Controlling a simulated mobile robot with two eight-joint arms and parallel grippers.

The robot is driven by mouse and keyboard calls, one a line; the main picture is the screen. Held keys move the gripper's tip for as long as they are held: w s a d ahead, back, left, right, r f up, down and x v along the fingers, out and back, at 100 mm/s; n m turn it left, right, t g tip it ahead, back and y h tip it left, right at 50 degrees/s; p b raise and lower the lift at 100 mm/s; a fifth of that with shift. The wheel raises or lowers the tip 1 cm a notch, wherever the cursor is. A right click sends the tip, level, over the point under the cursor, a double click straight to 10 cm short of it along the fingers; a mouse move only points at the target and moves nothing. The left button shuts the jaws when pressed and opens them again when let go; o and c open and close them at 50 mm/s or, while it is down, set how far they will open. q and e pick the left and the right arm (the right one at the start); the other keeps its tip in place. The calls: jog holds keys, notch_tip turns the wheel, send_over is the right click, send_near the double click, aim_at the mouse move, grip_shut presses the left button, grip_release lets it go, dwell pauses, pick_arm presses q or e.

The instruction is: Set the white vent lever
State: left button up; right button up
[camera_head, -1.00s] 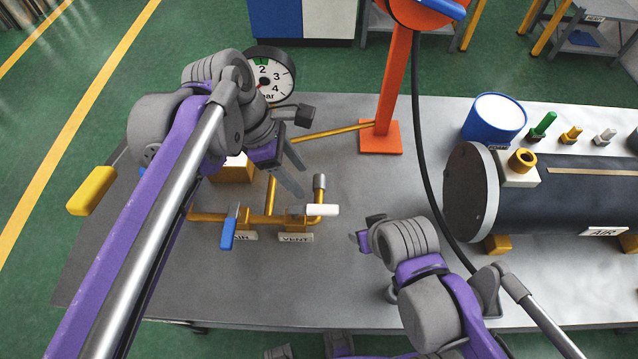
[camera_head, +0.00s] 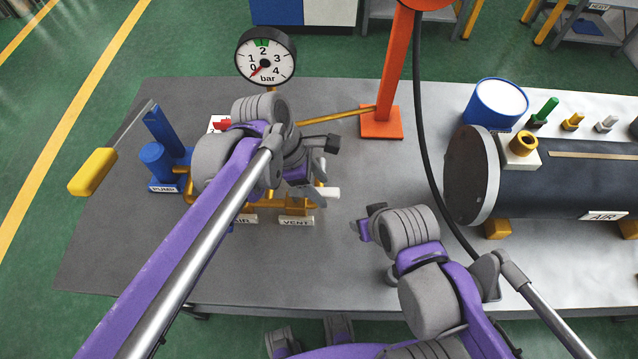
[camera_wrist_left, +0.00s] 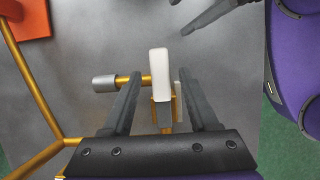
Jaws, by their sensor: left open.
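The white vent lever (camera_head: 327,193) sticks out to the right above the VENT label (camera_head: 297,220), partly hidden by my left gripper in the head view. My left gripper (camera_head: 314,186) is just above the vent valve. In the left wrist view, the white lever (camera_wrist_left: 160,90) shows between the two open fingers of my left gripper (camera_wrist_left: 158,78), with a gap on each side; contact cannot be seen. My right gripper (camera_head: 366,230) is to the right of the valves, over bare table; its jaw opening is unclear.
A pressure gauge (camera_head: 265,57) stands behind, its needle near 0. A blue pump (camera_head: 162,150) with a yellow-handled lever (camera_head: 93,172) is at left. An orange post (camera_head: 381,123), black hose and dark cylinder (camera_head: 540,178) are at right. The front table is clear.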

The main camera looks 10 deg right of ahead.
pick_arm(q)
grip_shut()
dwell(1.3)
